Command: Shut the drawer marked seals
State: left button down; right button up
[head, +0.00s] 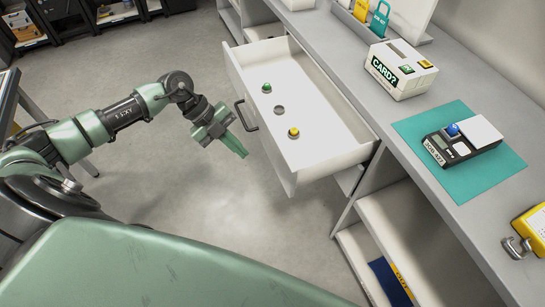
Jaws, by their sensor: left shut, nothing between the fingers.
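A white drawer (336,158) stands pulled out from under the grey counter. Its dark handle (247,115) is on the front panel, facing my left arm. No label on the drawer can be read here. Inside lie a green piece (266,88), a grey ring-like piece (279,110) and a yellow piece (293,132). My left gripper (237,150) is shut and empty, with green fingers. It is in front of the drawer, near the handle, and appears apart from it. My right gripper is not in view.
An open shelf (405,235) is below. The floor (200,215) before the drawer is clear.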

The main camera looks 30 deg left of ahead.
pick_arm(q)
jog(key=shift+w+d+f+p, duration=0.3)
jog(key=shift+w+d+f, duration=0.35)
jog(key=shift+d+f, duration=0.35)
jog(key=shift+w+d+f+p, duration=0.3)
jog(key=shift+w+d+f, duration=0.5)
jog(key=shift+d, duration=0.45)
jog(key=shift+w+d+f+p, duration=0.3)
jog(key=shift+w+d+f, duration=0.25)
jog(key=shift+d+f, duration=0.5)
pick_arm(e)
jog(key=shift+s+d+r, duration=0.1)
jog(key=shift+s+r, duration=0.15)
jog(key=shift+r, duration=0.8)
pick_arm(q)
jog(key=shift+r, duration=0.1)
